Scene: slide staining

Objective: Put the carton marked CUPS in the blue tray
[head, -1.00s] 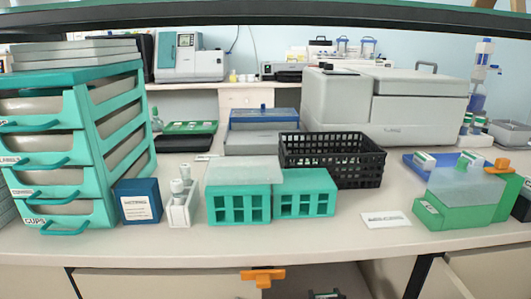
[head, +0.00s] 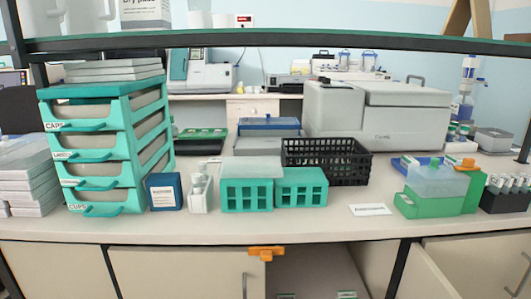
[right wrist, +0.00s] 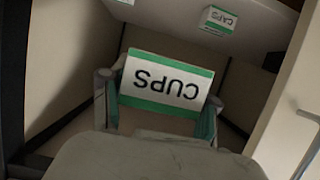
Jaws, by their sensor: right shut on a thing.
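The carton marked CUPS (right wrist: 167,82), white with green edges, is in the right wrist view, its lettering upside down. My right gripper (right wrist: 158,90) is shut on it, one finger at each side, inside a cabinet. The blue tray (head: 397,165) is on the right of the bench in the head view, partly hidden behind a green box. Small cartons seem to lie in it, too small to read. My left gripper is not in view, and neither gripper shows in the head view.
A carton marked CAPS (right wrist: 220,18) lies farther back in the right wrist view. The green box (head: 435,190) stands in front of the tray. A black basket (head: 327,165) and turquoise racks (head: 247,195) stand mid-bench. A white label card (head: 370,210) lies on the clear front strip.

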